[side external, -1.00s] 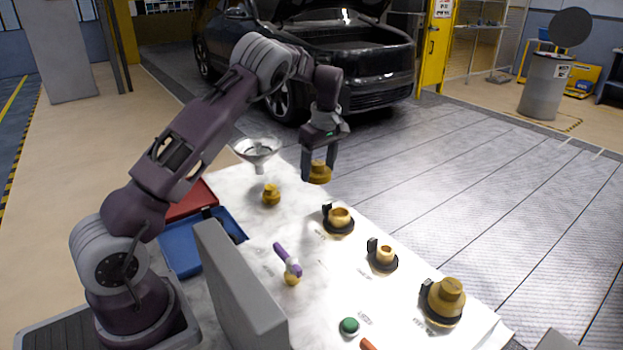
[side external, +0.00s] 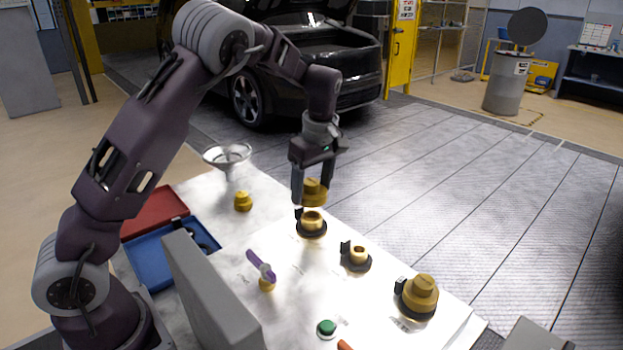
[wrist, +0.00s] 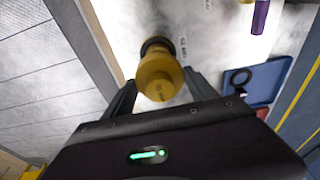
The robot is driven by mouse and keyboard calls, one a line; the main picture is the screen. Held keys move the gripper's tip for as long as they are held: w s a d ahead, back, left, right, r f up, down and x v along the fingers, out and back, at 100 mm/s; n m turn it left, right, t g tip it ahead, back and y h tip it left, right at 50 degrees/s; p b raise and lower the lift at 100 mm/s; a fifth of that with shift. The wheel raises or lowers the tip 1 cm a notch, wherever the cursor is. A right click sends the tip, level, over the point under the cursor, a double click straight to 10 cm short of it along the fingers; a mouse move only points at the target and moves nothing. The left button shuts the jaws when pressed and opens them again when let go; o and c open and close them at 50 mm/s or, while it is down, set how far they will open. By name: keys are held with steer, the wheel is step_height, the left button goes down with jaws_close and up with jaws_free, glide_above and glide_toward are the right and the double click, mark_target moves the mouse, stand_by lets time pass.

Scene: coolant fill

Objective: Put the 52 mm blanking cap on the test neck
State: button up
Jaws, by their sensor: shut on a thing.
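My gripper (side external: 312,190) is shut on a brass-coloured cap (side external: 314,193), which also shows between the fingers in the wrist view (wrist: 160,76). It holds the cap just above the farthest of three fittings on the table, an open brass neck (side external: 311,225) with a dark base. In the side view a small gap seems to show between cap and neck. In the wrist view the cap mostly hides the neck, and only its dark base (wrist: 154,44) shows. The labels are too small to read, so I cannot tell which neck is the test neck.
A smaller open neck (side external: 357,255) and a large capped fitting (side external: 419,297) stand nearer along the table edge. Another brass cap (side external: 243,203), a funnel (side external: 228,155), a purple-handled item (side external: 262,266), a green button (side external: 326,327) and a blue tray (side external: 160,262) are around.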

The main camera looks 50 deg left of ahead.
mark_target(311, 216)
steer(key=shift+f, duration=1.85)
steer(key=shift+f, duration=1.35)
steer(key=o, duration=1.4)
steer(key=r, duration=0.4)
steer(key=d+r, duration=0.1)
steer(key=r, duration=0.2)
